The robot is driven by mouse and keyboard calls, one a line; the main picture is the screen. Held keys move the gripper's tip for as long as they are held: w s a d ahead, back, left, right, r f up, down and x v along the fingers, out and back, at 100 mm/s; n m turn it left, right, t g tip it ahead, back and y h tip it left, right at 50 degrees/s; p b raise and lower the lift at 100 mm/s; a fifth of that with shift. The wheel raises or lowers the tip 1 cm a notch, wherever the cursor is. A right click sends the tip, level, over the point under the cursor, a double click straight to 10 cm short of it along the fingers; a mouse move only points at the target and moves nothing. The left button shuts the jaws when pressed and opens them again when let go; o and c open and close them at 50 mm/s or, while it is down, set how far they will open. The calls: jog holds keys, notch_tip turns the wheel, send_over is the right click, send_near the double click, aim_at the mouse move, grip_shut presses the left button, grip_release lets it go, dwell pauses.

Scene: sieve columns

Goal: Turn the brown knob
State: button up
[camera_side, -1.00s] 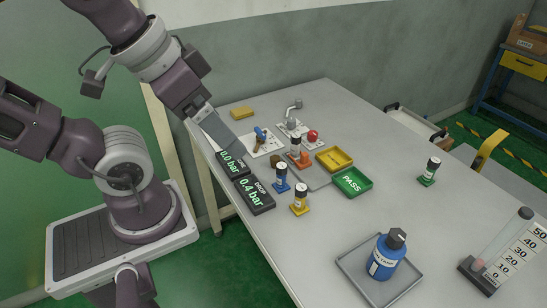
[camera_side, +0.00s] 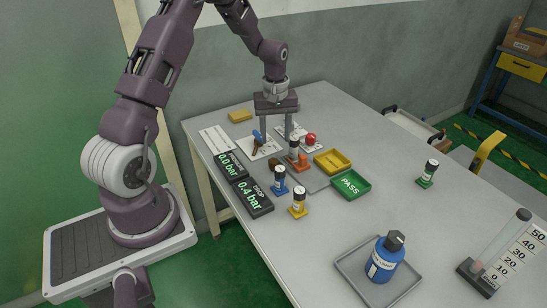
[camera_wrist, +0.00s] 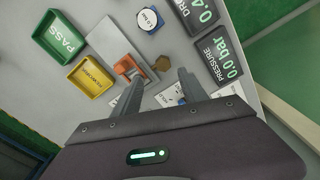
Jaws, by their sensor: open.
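The brown knob (camera_side: 275,163) is a small, roughly six-sided knob low on the table, between the displays and the orange-based column. In the wrist view the brown knob (camera_wrist: 162,63) lies ahead of my fingertips, roughly between their lines. My gripper (camera_side: 277,141) points down with its two fingers spread wide and nothing between them in the side view. In the wrist view my gripper (camera_wrist: 159,79) also shows both fingers apart. The fingers stand near the blue-handled valve (camera_side: 258,139), behind the knob in the side view. I cannot tell how high the fingertips are.
The red knob (camera_side: 310,140), yellow tray (camera_side: 333,161) and green PASS tray (camera_side: 350,185) lie to the right. Pressure displays (camera_side: 234,163) stand at left.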

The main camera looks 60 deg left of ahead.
aim_at(273, 161)
jog(key=shift+n, duration=0.3)
jog(key=f, duration=0.6)
jog(key=a+f, duration=0.1)
jog(key=f, duration=0.2)
jog(key=shift+f, duration=0.3)
jog(key=shift+c, duration=0.4)
grip_shut()
